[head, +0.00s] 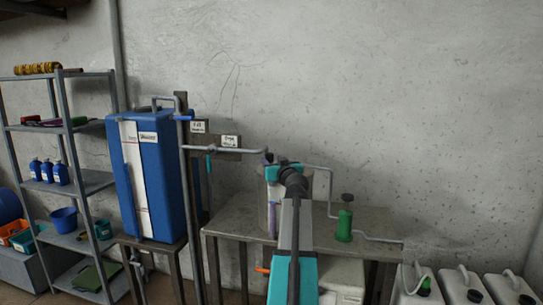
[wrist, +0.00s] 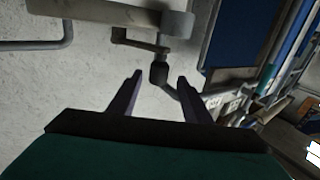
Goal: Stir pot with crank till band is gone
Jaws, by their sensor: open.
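My gripper (wrist: 160,77) is open, with its two dark purple fingers spread apart in the wrist view. A crank (wrist: 136,40) with a dark knob (wrist: 158,73) shows between and beyond the fingertips; I cannot tell whether they touch it. A grey cylindrical part (wrist: 177,24) is beside the crank. In the head view the pale pot (head: 264,205) stands on the bench, largely hidden behind my arm. A purple vertical strip (head: 271,217) shows at its front; I cannot tell whether this is the band. The crank is hidden there.
The grey bench (head: 330,238) carries a green pump (head: 344,226) on the right. A blue tank (head: 160,170) and pipes stand left. Shelves (head: 90,183) are farther left. White canisters (head: 465,287) stand at lower right. The wall behind is bare.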

